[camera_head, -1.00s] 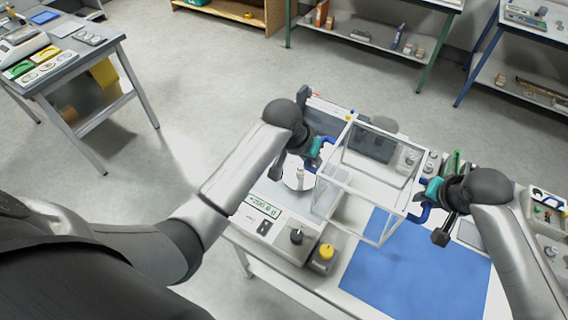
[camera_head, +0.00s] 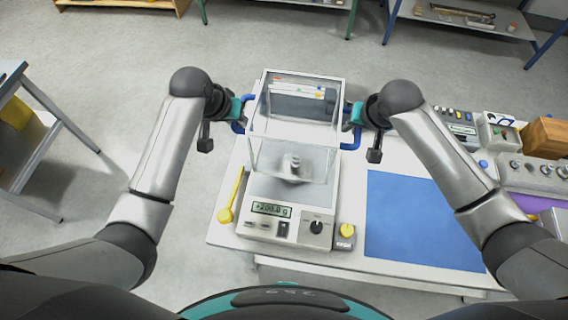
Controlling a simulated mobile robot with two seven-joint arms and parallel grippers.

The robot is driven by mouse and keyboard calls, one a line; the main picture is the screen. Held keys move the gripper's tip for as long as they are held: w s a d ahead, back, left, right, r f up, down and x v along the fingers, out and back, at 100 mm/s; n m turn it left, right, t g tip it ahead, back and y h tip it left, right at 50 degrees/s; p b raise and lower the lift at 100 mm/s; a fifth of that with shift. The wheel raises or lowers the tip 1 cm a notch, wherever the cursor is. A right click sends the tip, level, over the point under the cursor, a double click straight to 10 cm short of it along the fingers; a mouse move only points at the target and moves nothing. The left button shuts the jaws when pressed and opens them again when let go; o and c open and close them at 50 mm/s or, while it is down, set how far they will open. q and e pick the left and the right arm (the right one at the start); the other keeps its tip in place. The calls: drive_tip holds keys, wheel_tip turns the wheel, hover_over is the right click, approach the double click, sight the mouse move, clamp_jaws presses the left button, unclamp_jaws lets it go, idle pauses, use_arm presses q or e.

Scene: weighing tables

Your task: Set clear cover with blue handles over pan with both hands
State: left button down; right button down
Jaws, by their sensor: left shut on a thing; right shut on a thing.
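The clear cover (camera_head: 256,110), a box with pale edges, is held up between my two grippers over the balance (camera_head: 260,222). My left gripper (camera_head: 240,120) is shut on its left blue handle (camera_head: 239,128). My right gripper (camera_head: 352,116) is shut on its right blue handle (camera_head: 352,143). The round pan (camera_head: 287,177) shows through the cover's lower part, with a small metal weight (camera_head: 295,163) on it. The balance display (camera_head: 271,209) appears to read about +200.0 g. Whether the cover's lower edge touches the balance, I cannot tell.
A blue mat (camera_head: 420,225) lies on the table right of the balance. Boxes and weights (camera_head: 540,170) stand at the far right.

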use_arm(q)
drive_tip(key=shift+d, duration=0.25)
use_arm(e)
drive_tip(key=shift+d, duration=0.25)
drive_tip(key=shift+a, duration=0.1)
